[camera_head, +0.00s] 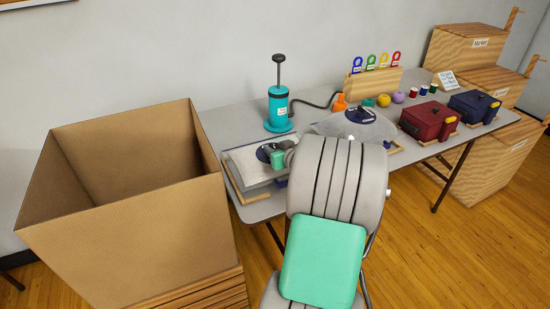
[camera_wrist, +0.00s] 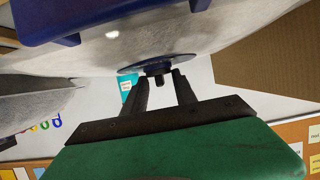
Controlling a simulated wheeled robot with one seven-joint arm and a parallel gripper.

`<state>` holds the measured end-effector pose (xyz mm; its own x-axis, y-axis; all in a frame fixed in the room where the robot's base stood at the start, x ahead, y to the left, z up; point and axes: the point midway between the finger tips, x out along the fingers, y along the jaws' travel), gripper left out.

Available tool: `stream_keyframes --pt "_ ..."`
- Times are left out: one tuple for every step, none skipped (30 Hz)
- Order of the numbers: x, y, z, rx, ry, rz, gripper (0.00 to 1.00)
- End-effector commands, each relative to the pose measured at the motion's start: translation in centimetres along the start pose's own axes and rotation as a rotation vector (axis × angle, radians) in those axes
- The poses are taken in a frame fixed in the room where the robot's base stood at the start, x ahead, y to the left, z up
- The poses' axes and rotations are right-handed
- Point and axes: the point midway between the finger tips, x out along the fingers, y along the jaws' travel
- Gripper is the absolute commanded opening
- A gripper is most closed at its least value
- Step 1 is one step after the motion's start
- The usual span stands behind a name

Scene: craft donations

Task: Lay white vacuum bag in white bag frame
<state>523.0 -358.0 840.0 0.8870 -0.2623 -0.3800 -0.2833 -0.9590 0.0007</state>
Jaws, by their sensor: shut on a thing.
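A white vacuum bag (camera_head: 246,164) with a round dark-blue valve (camera_head: 263,152) is at the left end of the table, over a light wooden frame (camera_head: 233,186). My gripper (camera_head: 272,152) is at the valve. In the wrist view, my gripper (camera_wrist: 160,78) is shut on the small dark knob of the valve (camera_wrist: 158,63), with the pale bag (camera_wrist: 205,45) spreading around it. I cannot tell whether the bag rests in the frame or hangs just above it. My arm hides the bag's right side.
A second, greyer bag (camera_head: 340,123) with a dark-blue top lies to the right. A teal pump (camera_head: 279,107) stands behind. A large open cardboard box (camera_head: 130,225) is left of the table. Red (camera_head: 427,121) and blue (camera_head: 473,106) cases stand at the right.

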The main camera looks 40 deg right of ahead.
Motion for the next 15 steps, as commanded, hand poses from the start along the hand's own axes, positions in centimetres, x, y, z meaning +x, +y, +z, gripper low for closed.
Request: stream_keyframes --pt "0.4 0.0 1.1 0.002 -0.002 -0.001 0.00" --pt "0.7 0.0 1.5 0.002 -0.002 -0.001 0.00" --pt "0.9 -0.1 2.1 0.002 -0.002 -0.002 0.00" --pt "1.0 -0.1 2.3 0.001 0.000 -0.001 0.00" --pt "1.0 -0.1 2.3 -0.001 0.001 -0.001 0.00" --pt "1.0 -0.1 2.2 -0.002 0.002 -0.001 0.00" --pt "1.0 -0.1 2.2 -0.002 0.002 -0.001 0.00" --pt "1.0 -0.1 2.2 -0.002 0.002 -0.001 0.00" --pt "1.0 -0.1 2.2 -0.002 0.002 -0.001 0.00" --pt "1.0 -0.1 2.2 -0.002 0.002 -0.001 0.00" --pt "1.0 -0.1 2.2 -0.001 0.001 -0.001 0.00" --pt "1.1 -0.1 2.4 -0.001 0.001 -0.001 0.00" --pt "1.1 -0.1 2.5 -0.001 0.001 -0.002 0.00" --pt "1.1 -0.1 2.6 -0.001 0.000 -0.002 0.34" --pt "1.1 -0.1 2.5 -0.001 -0.001 -0.002 0.37"
